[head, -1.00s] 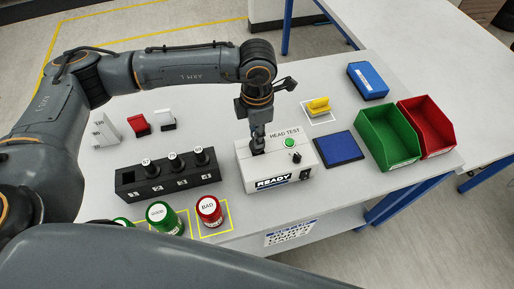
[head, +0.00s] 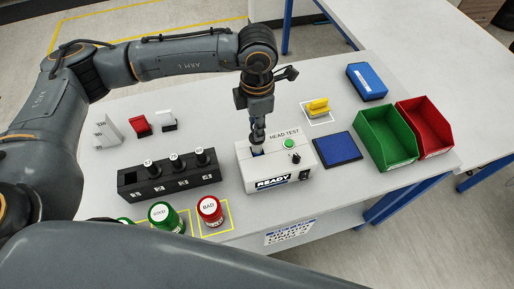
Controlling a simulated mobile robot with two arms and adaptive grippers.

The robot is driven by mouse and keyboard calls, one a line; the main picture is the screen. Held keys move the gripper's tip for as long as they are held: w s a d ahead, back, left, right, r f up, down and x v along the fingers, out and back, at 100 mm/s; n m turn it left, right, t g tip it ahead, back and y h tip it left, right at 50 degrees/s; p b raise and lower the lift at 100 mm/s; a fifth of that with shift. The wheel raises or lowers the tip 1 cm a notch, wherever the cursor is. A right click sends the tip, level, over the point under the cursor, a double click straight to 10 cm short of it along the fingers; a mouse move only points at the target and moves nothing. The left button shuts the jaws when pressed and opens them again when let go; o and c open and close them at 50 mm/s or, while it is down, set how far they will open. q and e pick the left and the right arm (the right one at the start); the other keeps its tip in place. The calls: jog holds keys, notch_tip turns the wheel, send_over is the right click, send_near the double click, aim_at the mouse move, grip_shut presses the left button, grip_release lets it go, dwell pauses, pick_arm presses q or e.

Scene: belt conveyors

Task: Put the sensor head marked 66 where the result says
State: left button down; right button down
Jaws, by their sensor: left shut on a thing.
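The white head test box (head: 276,165) stands mid-table with a green button, a knob and a display reading READY. My left gripper (head: 257,139) is above its left side, pointing down and shut on a small dark sensor head, mostly hidden; I cannot read its mark or tell whether it touches the socket. The black rack (head: 168,183) holds several numbered slots, with three dark sensor heads (head: 176,161) upright in it; their marks are too small to read surely. A green GOOD canister (head: 163,216) and a red BAD canister (head: 210,209) stand at the front. My right gripper is not in view.
A green bin (head: 388,140) and a red bin (head: 426,128) stand at the right. A blue pad (head: 338,148), a yellow holder (head: 317,107) and a blue box (head: 367,81) lie nearby. Small red and white blocks stand behind the rack.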

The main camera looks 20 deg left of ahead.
pick_arm(q)
jog(key=shift+r+p, duration=0.4)
jog(key=shift+r, duration=1)
